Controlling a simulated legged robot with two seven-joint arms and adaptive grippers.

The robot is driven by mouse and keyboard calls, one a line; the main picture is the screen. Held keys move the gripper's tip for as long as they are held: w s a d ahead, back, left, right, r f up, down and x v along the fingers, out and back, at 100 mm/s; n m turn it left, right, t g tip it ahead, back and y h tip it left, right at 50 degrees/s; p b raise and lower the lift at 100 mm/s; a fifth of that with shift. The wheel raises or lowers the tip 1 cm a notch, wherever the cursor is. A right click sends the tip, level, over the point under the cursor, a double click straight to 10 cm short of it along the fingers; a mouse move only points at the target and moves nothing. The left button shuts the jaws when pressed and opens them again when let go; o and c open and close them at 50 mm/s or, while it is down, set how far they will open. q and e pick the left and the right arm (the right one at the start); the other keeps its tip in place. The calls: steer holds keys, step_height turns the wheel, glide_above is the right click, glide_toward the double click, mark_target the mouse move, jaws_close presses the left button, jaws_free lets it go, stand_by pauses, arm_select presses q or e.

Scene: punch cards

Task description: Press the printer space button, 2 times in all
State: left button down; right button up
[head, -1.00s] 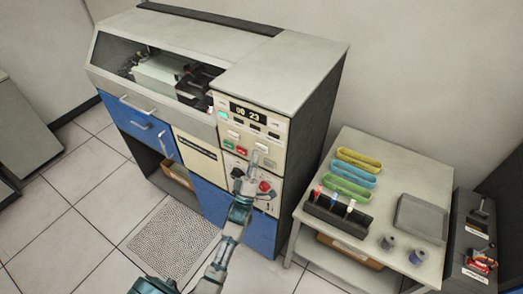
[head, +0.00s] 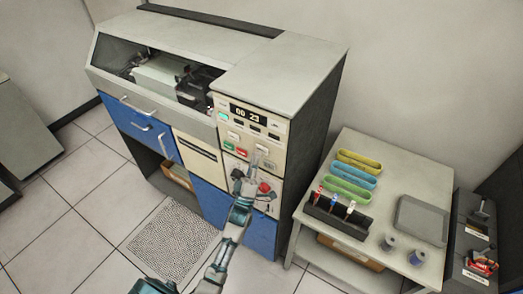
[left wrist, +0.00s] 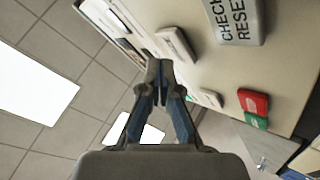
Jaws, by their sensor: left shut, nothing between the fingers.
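The machine's control panel (head: 246,136) is cream, with a dark display reading what looks like 00 23, and pale, red and green buttons. My left gripper (head: 257,160) is shut and empty at the panel's lower part. In the left wrist view its closed fingertips (left wrist: 160,70) are close to a white button (left wrist: 177,45); I cannot tell whether they touch. A CHECK RESET label (left wrist: 231,20) is to the right of that button. I cannot read which button is the space button. My right gripper is not in view.
A red knob (head: 264,187) is just below my left gripper. Red (left wrist: 254,102) and green (left wrist: 255,122) buttons show in the left wrist view. A side table (head: 407,275) with trays stands at the right. Floor (head: 70,235) is clear at the left.

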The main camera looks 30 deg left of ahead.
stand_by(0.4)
arm_select(q)
steer(key=shift+w, duration=0.4)
steer(key=shift+w+d, duration=0.1)
steer(key=shift+w, duration=0.3)
stand_by(0.6)
steer(key=shift+s+r, duration=0.1)
steer(key=shift+s, duration=0.8)
steer(key=s, duration=0.1)
steer(key=s+p, duration=0.1)
steer(key=s, duration=0.1)
steer(key=s+p, duration=0.1)
steer(key=s, duration=0.1)
steer(key=shift+a, duration=0.25)
